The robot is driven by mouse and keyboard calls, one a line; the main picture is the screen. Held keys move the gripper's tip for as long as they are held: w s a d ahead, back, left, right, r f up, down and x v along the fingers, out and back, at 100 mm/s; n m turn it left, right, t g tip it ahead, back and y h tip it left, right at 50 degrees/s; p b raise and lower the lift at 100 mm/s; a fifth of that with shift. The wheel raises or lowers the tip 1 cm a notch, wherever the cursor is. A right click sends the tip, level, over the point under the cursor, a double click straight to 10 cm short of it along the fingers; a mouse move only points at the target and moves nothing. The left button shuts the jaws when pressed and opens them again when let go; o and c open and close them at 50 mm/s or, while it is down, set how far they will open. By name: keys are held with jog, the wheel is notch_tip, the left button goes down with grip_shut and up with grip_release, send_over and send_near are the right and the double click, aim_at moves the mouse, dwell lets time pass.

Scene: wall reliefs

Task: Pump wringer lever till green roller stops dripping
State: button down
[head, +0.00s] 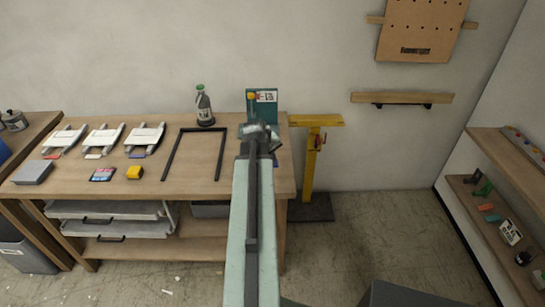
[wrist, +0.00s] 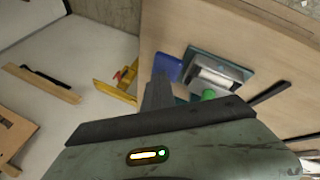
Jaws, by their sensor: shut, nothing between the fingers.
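The wringer (head: 262,98) stands at the back right of the bench, with a teal upright panel bearing a small sign. In the wrist view a teal base with a pale grey block (wrist: 215,74) shows, with a blue piece (wrist: 168,67) beside it. A green bit (wrist: 208,95) shows just below the block; I cannot tell whether it is the roller. The lever is not clearly seen, nor any dripping. My gripper (head: 258,147) is shut and empty, over the bench in front of the wringer; its dark fingers also show in the wrist view (wrist: 158,92). Contact is unclear.
A green-capped bottle (head: 204,106) and a dark open frame (head: 166,152) are left of the wringer. Several white trays (head: 103,137) lie farther left. A yellow stand (head: 310,160) is close on the right. Open floor (head: 370,215) lies beyond it.

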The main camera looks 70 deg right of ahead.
jog(key=shift+a+f+b, duration=0.15)
jog(key=shift+f+b, duration=0.35)
jog(key=shift+f, duration=0.1)
dwell(0.4)
jog(key=shift+r, duration=0.1)
dwell(0.4)
jog(key=shift+w+d+r+p, duration=0.1)
jog(key=shift+d+r+p, duration=0.15)
jog(key=shift+r+p, duration=0.7)
jog(key=shift+w+d+r+p, duration=0.1)
jog(key=shift+d+r+p, duration=0.15)
jog(key=shift+r+p, duration=0.65)
jog(key=shift+w+d+r+p, duration=0.1)
jog(key=shift+d+r+p, duration=0.15)
jog(key=shift+r+p, duration=0.7)
jog(key=r+p, duration=0.2)
jog(key=d+r+p, duration=0.1)
jog(key=r+p, duration=0.1)
jog(key=shift+w+d+r+p, duration=0.1)
jog(key=shift+w+r+p, duration=0.05)
jog(key=shift+r+p, duration=0.25)
